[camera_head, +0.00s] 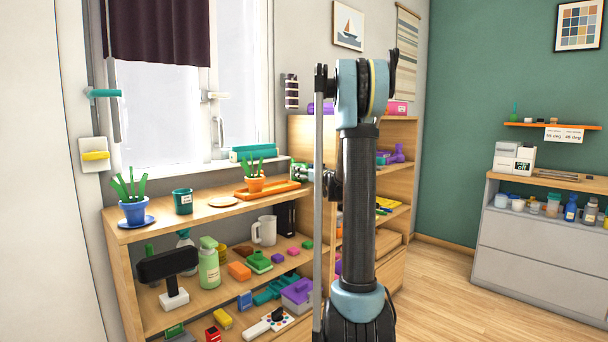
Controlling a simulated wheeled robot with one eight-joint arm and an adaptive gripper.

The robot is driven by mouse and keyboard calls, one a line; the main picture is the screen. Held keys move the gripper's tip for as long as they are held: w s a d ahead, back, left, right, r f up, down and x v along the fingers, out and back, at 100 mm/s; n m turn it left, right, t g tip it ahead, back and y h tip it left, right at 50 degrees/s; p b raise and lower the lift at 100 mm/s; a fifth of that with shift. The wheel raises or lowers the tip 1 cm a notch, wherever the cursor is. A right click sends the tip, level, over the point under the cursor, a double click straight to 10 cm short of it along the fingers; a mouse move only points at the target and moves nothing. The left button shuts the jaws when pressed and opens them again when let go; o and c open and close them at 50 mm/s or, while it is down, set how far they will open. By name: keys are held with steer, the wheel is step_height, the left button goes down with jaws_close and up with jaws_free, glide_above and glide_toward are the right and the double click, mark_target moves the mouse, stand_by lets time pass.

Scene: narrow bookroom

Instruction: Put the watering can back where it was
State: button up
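I cannot make out a watering can for certain. A small purple object (398,153) with an uneven outline stands on the back bookcase, right of my arm; it is too small to tell whether it is the can. A white jug with a handle (265,231) stands on the shelf below the window. My arm rises upright through the middle of the view and hides part of both shelf units.
The low wooden shelf (165,229) carries a blue plant pot (134,211), a teal cup (183,201), an orange tray (268,191) with another plant, and crowded lower boards. A grey cabinet (535,250) stands at right. The wooden floor (440,290) between is clear.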

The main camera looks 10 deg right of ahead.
steer(key=o, duration=1.3)
steer(key=shift+o, duration=0.2)
steer(key=v, duration=1.2)
steer(key=s+a+f+g, duration=0.45)
steer(key=s+a, duration=0.25)
steer(key=s, duration=0.4)
steer(key=s+a+f+g, duration=0.4)
steer(key=s+a+f, duration=0.2)
steer(key=s, duration=0.4)
steer(key=s+d+f+m+g+h, duration=0.2)
steer(key=s+f, duration=0.5)
steer(key=s, duration=0.5)
steer(key=s+d+f+m+g+h, duration=0.2)
steer(key=s+d+f+h, duration=0.3)
steer(key=s, duration=0.8)
step_height(320, 180, down, 2)
steer(key=shift+d+f+m+g, duration=0.1)
steer(key=shift+d+m+g, duration=0.2)
steer(key=shift+d+g, duration=0.4)
